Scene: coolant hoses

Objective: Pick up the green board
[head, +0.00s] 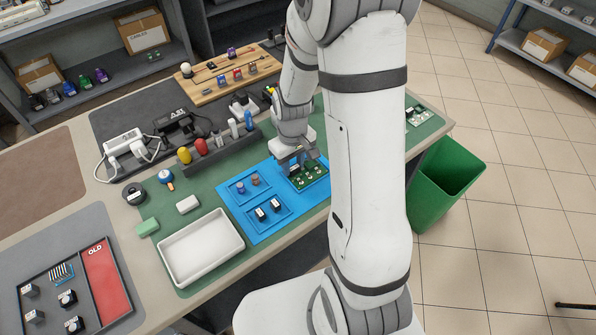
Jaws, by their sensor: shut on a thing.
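The green board (309,177), with pale and metallic parts on it, sits at the right end of the blue tray (264,228). My gripper (297,166) is over the back left part of the board, pointing down, and is shut on it. The fingertips are small here and partly hidden against the board. I cannot tell whether the board is raised off the tray. My own arm stands just right of the board and hides part of the table behind.
A white bin (201,247) lies left of the blue tray. A tool rack (216,152) with red and yellow handles stands behind it. Another green board (418,116) lies at the table's right end, above a green waste bin (444,180). An OLD tray (100,283) is at front left.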

